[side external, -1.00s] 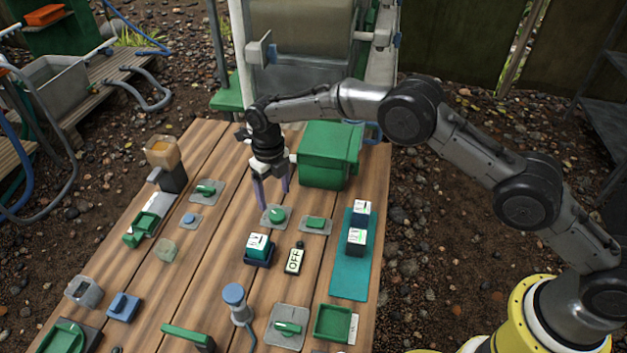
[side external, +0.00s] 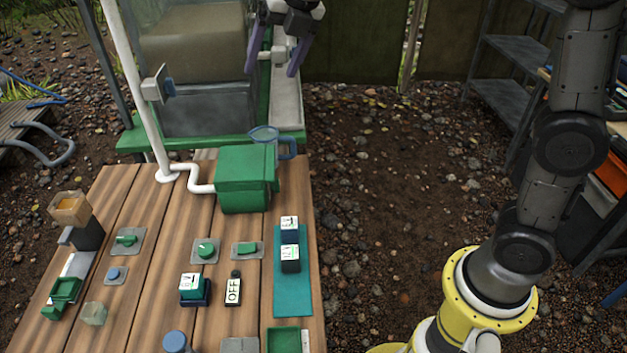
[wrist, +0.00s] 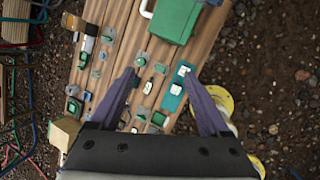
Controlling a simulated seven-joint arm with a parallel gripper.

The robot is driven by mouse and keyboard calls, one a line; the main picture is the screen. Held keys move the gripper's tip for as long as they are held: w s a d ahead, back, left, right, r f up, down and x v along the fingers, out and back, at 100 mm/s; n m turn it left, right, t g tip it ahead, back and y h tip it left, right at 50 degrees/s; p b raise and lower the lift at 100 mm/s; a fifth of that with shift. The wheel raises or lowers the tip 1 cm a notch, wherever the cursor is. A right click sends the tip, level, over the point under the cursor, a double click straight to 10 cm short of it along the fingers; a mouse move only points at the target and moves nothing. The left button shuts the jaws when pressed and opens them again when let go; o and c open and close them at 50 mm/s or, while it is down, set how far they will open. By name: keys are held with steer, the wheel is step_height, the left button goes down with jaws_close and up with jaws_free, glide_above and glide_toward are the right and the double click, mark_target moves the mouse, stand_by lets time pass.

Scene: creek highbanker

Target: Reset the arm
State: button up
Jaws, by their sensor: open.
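My gripper (side external: 279,62) is at the top of the side view, high above and beyond the far end of the plank table (side external: 142,200). Its two purple fingers are apart with nothing between them. In the wrist view my gripper (wrist: 160,85) is also open, and the table lies far below it. My arm stands upright at the right of the side view, and part of it is cut off by the top edge.
A green box (side external: 243,182) stands at the table's far end beside a white pipe (side external: 140,90). Dials, switches and cubes on a teal mat (side external: 292,300) cover the table. A tank (side external: 195,75) stands behind. Shelves (side external: 500,90) stand at the back right.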

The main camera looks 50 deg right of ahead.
steer(key=s+d+r+m+t, duration=0.1)
steer(key=s+d+m, duration=0.2)
steer(key=s+m, duration=0.45)
steer(key=s+d+r+m, duration=0.1)
steer(key=s+d+m, duration=0.25)
steer(key=s, duration=0.65)
steer(key=s+d+f+m, duration=0.1)
steer(key=s+f+m, duration=1)
steer(key=m, duration=0.8)
steer(key=shift+s+f+h, duration=0.2)
steer(key=shift+f+h, duration=0.1)
steer(key=shift+h, duration=0.1)
